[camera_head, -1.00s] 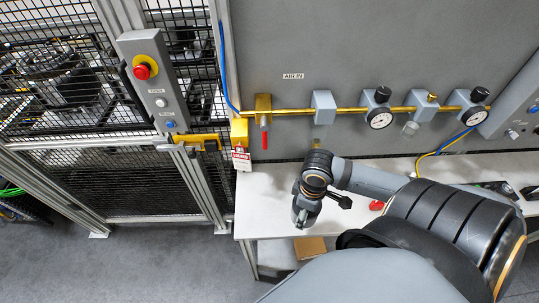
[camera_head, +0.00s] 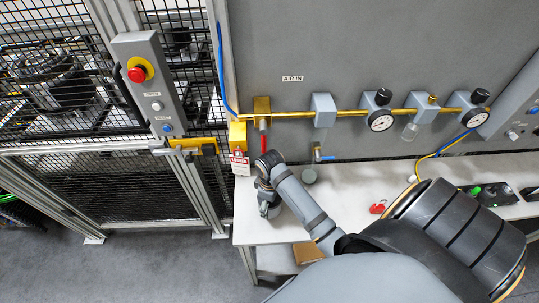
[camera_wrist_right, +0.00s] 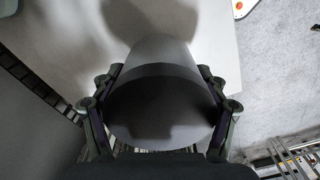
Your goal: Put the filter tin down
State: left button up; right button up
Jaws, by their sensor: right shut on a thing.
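My right gripper (camera_wrist_right: 160,112) has its fingers on both sides of a grey, rounded, tapering thing, the filter tin (camera_wrist_right: 160,58), in the right wrist view. The tin's near part is in dark shade. In the head view the right gripper (camera_head: 269,207) points down over the left end of the white bench (camera_head: 262,232). The tin is small there and hard to tell from the gripper. The bench (camera_wrist_right: 205,30) lies behind the tin in the wrist view; I cannot tell whether the tin touches it. My left gripper is not in view.
A red piece (camera_head: 378,208) lies further right. A red valve handle (camera_head: 263,145) and a tag (camera_head: 240,163) hang near the gripper. A mesh fence (camera_head: 140,185) stands left.

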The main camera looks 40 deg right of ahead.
notch_tip(320, 180, down, 2)
jog(key=shift+f+p, duration=0.15)
jog(key=shift+p, duration=0.6)
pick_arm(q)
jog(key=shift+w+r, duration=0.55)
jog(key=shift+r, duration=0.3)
pick_arm(e)
jog(key=shift+w+f, duration=0.1)
jog(key=shift+f, duration=0.35)
jog(key=o, duration=1.4)
jog(key=shift+f, duration=0.1)
jog(key=shift+c, duration=0.2)
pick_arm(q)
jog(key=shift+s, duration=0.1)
pick_arm(e)
notch_tip(320, 180, up, 10)
jog(key=b, duration=0.2)
jog(key=shift+b, duration=0.4)
notch_tip(320, 180, up, 2)
jog(key=shift+r+p, duration=0.2)
jog(key=shift+p, duration=1.05)
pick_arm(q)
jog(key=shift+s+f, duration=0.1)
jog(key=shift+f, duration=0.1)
